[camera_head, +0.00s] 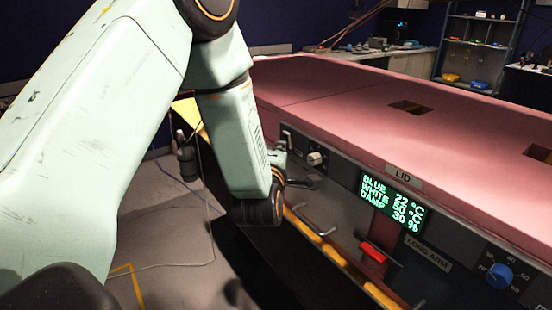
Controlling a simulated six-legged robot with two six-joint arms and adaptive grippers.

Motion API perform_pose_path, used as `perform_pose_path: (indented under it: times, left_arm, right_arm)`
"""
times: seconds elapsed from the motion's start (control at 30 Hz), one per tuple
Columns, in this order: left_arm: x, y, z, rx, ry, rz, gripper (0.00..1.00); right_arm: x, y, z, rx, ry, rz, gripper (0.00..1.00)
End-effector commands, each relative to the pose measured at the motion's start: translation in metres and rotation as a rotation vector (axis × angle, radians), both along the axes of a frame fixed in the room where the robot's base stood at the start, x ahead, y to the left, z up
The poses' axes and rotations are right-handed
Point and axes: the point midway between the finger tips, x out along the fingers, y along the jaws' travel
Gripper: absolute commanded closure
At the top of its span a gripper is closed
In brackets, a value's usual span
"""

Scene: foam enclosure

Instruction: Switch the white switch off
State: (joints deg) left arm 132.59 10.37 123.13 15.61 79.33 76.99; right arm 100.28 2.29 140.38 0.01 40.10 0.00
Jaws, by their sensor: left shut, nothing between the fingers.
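The white switch (315,158) is a small round white knob on the dark front panel of the enclosure, left of the green display. Its exact setting is too small to read. My left arm comes down from the upper left, and its wrist hangs in front of the panel's left end. My left gripper (301,182) is shut and empty, just below and left of the white switch. Part of the gripper is hidden behind my wrist, and I cannot tell whether it touches the knob. My right gripper is not in view.
The display (392,203) reads blue 22 °C, white 20 °C, damp 30 %. A red handle (374,252) and a blue knob (500,276) sit further right on the panel. The pink lid (400,130) overhangs the panel. Open floor lies at left.

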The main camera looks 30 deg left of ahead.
Motion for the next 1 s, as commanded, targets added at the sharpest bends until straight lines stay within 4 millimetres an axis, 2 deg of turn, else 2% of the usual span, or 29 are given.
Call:
perform_pose_path:
  times: [0.5, 0.73, 1.0]
  left_arm:
    - [-0.086, -0.036, 0.006, 0.005, 0.002, -0.004, 1.0]
    - [-0.101, -0.043, 0.006, 0.003, -0.001, -0.001, 1.0]
    - [-0.106, -0.044, 0.007, 0.001, -0.002, 0.001, 1.0]
  right_arm:
    - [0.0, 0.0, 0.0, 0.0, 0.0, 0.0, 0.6]
    - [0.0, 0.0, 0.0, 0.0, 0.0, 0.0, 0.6]
    - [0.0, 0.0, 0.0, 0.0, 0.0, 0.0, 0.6]
